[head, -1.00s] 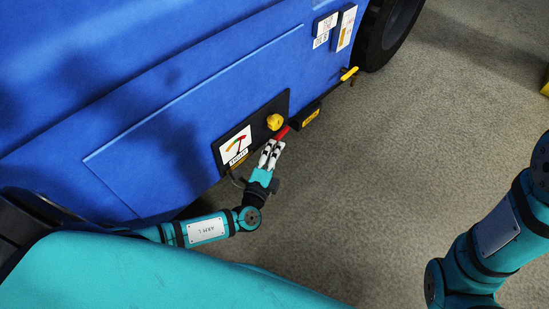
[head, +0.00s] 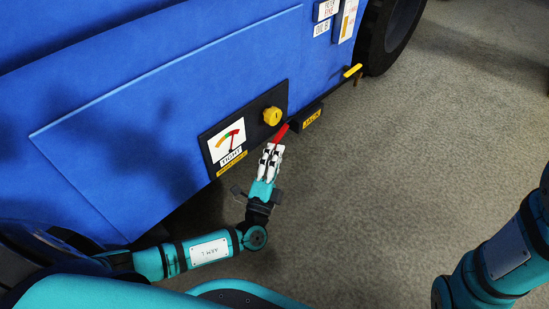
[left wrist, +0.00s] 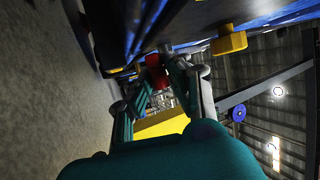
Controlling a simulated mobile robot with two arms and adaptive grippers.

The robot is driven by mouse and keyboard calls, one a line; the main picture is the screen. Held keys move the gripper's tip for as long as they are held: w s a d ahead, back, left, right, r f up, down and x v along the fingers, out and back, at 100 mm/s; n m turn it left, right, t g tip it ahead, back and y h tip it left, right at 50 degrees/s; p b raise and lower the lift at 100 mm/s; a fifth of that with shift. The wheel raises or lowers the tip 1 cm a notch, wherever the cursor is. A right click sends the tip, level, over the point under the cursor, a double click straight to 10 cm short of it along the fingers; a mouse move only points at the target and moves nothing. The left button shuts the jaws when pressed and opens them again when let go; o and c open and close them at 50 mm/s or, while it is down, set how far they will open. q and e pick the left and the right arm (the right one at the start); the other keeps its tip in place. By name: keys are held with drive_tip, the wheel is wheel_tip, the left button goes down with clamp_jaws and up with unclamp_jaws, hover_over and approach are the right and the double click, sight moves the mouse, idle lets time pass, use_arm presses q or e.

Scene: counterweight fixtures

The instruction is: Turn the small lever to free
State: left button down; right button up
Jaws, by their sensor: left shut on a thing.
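A small red lever (head: 280,133) sticks out at the lower edge of the blue machine, beside a black block with a yellow label (head: 312,118). My left gripper (head: 273,149) is shut on the lever's near end, coming from below. In the left wrist view the red lever (left wrist: 156,72) shows between the fingertips (left wrist: 160,78). The lever's pivot is hard to make out. My right arm shows at the right edge; its gripper is out of view.
A yellow handle (head: 352,71) sits farther right, near the black wheel (head: 390,35). The floor (head: 400,150) is clear.

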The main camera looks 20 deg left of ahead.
use_arm(q)
drive_tip(key=shift+w+f, duration=0.1)
drive_tip(key=shift+f, duration=0.05)
idle(0.4)
drive_tip(key=c, duration=1.2)
unclamp_jaws()
drive_tip(key=shift+c, duration=0.2)
drive_tip(key=v, duration=0.7)
drive_tip(key=shift+s+f, duration=0.15)
drive_tip(key=shift+s, duration=0.1)
drive_tip(key=shift+c, duration=0.4)
